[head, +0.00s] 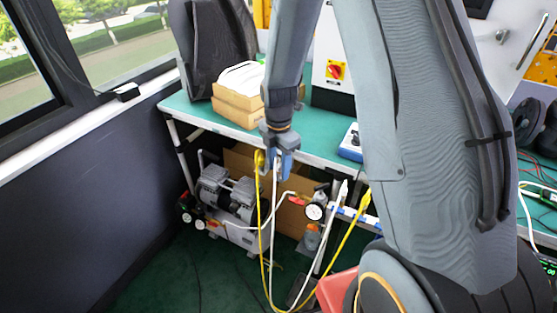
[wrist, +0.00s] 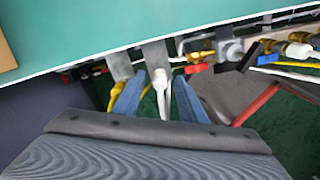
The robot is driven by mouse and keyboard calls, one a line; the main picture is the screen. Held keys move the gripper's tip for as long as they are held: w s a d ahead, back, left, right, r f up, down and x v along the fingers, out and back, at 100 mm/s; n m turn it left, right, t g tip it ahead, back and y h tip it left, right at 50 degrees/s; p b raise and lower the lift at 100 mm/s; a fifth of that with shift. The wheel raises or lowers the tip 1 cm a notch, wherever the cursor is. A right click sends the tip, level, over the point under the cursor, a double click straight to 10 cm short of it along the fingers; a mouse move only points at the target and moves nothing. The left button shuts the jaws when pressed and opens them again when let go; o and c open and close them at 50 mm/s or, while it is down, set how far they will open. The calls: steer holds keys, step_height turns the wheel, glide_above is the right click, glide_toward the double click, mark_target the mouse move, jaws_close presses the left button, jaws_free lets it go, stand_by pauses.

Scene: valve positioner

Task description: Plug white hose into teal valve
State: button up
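My gripper (head: 280,166) is at the front edge of the bench, pointing down, with blue fingers. In the wrist view, my gripper (wrist: 160,88) is open, its fingers on either side of the white hose's end (wrist: 161,82), with small gaps visible. That end hangs at a grey bracket (wrist: 154,54) under the bench edge. The white hose (head: 273,215) hangs down from there in a loop toward the floor and rises to a white end (head: 344,189) at the right. I cannot make out a teal valve in either view.
A yellow hose (head: 260,210) hangs just left of the white one; it also shows in the wrist view (wrist: 116,92). The bench (head: 205,112) overhangs a compressor (head: 228,195). Fittings with a red handle (wrist: 196,68) and a blue handle (wrist: 267,60) lie to the right.

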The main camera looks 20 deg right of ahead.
mark_target(279, 165)
steer(key=shift+c, duration=0.5)
jaws_close()
steer(key=shift+r+p, duration=0.95)
steer(key=shift+r, duration=0.15)
stand_by(0.8)
steer(key=shift+r+p, duration=1.45)
steer(key=shift+r, duration=0.45)
steer(key=shift+f, duration=0.1)
